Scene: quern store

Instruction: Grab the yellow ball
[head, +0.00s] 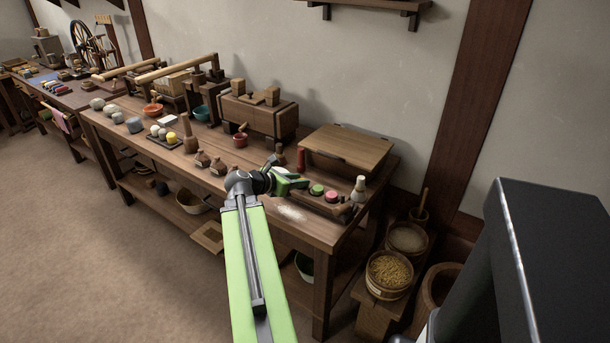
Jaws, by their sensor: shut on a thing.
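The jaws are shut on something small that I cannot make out. My arm partly hides the bench's front edge.
A sloped wooden desk (345,148) and a red cylinder (301,158) are behind my gripper. A grain tub (389,275) stands at right. The floor at left is clear.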

